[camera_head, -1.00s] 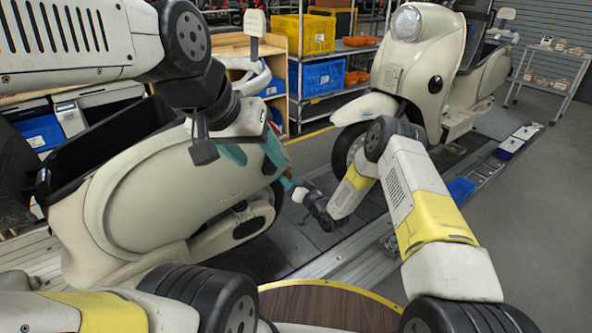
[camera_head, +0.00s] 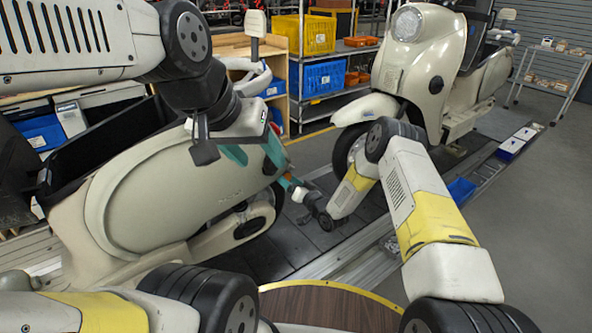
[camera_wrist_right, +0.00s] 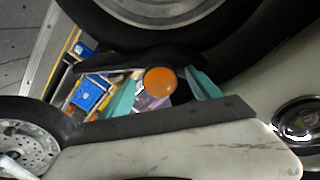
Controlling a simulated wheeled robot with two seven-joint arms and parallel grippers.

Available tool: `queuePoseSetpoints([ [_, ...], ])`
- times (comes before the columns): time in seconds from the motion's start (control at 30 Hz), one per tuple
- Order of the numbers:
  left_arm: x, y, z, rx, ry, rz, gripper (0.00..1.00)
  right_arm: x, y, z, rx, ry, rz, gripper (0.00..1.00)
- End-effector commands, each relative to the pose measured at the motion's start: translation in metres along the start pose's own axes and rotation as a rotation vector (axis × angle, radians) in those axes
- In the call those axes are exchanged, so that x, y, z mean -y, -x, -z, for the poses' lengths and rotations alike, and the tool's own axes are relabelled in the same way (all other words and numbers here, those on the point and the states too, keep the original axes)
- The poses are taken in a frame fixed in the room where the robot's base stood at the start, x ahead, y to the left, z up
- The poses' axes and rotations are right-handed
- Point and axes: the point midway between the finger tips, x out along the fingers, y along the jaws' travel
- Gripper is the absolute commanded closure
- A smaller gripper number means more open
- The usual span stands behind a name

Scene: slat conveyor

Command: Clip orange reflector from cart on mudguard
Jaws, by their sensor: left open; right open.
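The round orange reflector (camera_wrist_right: 160,81) shows in the right wrist view at the edge of the black mudguard (camera_wrist_right: 196,57), beside the tyre. My right gripper (camera_wrist_right: 163,82) is open, its teal fingers on either side of the reflector with a gap on the right. A clear, pinkish piece (camera_wrist_right: 150,103) sits below the reflector. Whether the reflector is fastened is not clear. In the head view my right gripper (camera_head: 287,181) is small at the rear of the near cream scooter (camera_head: 165,195). My left gripper (camera_head: 253,152) is open and empty over that scooter's side.
A second cream scooter (camera_head: 425,70) stands farther along the conveyor. Shelves with a yellow crate (camera_head: 305,35) and blue crate (camera_head: 318,78) stand behind. Blue bins (camera_wrist_right: 88,95) show past the gripper in the wrist view.

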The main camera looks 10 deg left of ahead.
Motion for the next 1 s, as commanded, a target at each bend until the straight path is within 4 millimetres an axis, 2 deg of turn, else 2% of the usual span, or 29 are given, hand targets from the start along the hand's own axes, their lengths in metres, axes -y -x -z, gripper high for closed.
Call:
queuePoseSetpoints([
  [0.17, 0.0, 0.0, 0.0, 0.0, 0.0, 0.0, 0.45, -0.002, 0.015, 0.001, -0.001, -0.001, -0.003, 0.28],
  [0.43, 0.0, 0.0, 0.0, 0.0, 0.0, 0.0, 0.45, -0.001, 0.061, 0.001, 0.0, -0.001, -0.003, 0.28],
  [0.63, 0.0, 0.0, 0.0, 0.0, 0.0, 0.0, 0.45, -0.001, 0.075, 0.007, 0.006, 0.012, -0.008, 0.28],
  [0.77, 0.0, 0.0, 0.0, 0.0, 0.0, 0.0, 0.45, -0.002, 0.072, 0.04, 0.043, 0.071, -0.054, 0.28],
  [0.87, 0.0, 0.0, 0.0, 0.0, 0.0, 0.0, 0.45, -0.004, 0.071, 0.08, 0.096, 0.141, -0.121, 0.28],
  [1.0, 0.0, 0.0, 0.0, 0.0, 0.0, 0.0, 0.45, -0.002, 0.084, 0.14, 0.177, 0.229, -0.239, 0.28],
])
